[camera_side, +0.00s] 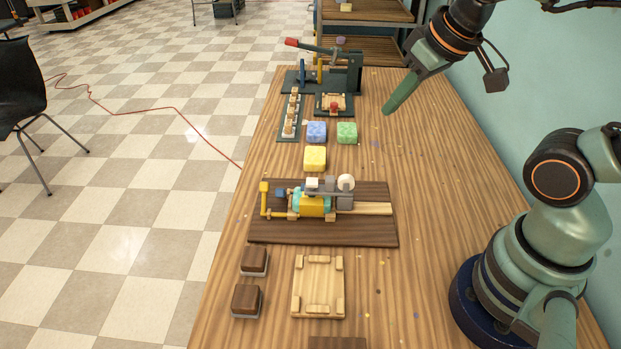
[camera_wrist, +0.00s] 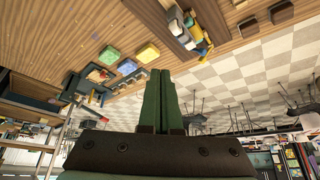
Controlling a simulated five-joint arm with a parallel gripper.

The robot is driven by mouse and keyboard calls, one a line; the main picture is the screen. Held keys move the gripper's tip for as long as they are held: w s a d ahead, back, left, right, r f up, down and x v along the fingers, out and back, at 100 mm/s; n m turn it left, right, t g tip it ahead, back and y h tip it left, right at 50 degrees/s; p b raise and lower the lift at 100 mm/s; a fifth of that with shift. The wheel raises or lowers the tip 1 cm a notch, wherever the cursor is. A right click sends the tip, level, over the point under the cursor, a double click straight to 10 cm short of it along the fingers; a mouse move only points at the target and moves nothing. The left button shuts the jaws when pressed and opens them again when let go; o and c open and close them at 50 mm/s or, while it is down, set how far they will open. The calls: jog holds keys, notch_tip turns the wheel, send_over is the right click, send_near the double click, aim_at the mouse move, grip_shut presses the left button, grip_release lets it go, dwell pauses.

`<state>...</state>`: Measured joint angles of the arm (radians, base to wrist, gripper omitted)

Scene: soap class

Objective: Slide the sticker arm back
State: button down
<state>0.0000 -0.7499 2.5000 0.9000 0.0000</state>
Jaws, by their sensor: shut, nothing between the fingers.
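The sticker fixture stands on a dark wooden board (camera_side: 350,232) at the middle of the table. It has a yellow-and-teal block (camera_side: 312,205), grey blocks with a white round piece (camera_side: 346,182), a yellow bar with a yellow knob (camera_side: 264,187) at its left end, and a pale rail (camera_side: 372,208) to the right. I cannot tell for sure which part is the sticker arm. The fixture also shows in the wrist view (camera_wrist: 190,30). My gripper (camera_side: 386,110) is shut and empty, high above the table's right side, beyond the fixture and touching nothing; its fingers show together in the wrist view (camera_wrist: 162,75).
Blue (camera_side: 316,131), green (camera_side: 347,132) and yellow (camera_side: 315,157) soap blocks lie behind the board. A lever press (camera_side: 345,75) and a rack of stamps (camera_side: 290,115) stand at the back. Two brown blocks (camera_side: 254,260) and a pale wooden tray (camera_side: 300,290) lie in front.

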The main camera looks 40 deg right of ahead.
jog(key=c, duration=0.7)
grip_release()
jog(key=shift+w+a, duration=0.1)
jog(key=shift+w, duration=0.05)
jog(key=n+g, duration=0.6)
jog(key=n, duration=0.3)
send_over(331, 179)
notch_tip(331, 179, down, 5)
notch_tip(331, 179, down, 12)
jog(key=shift+w, duration=0.1)
jog(key=shift+c, duration=0.2)
grip_shut()
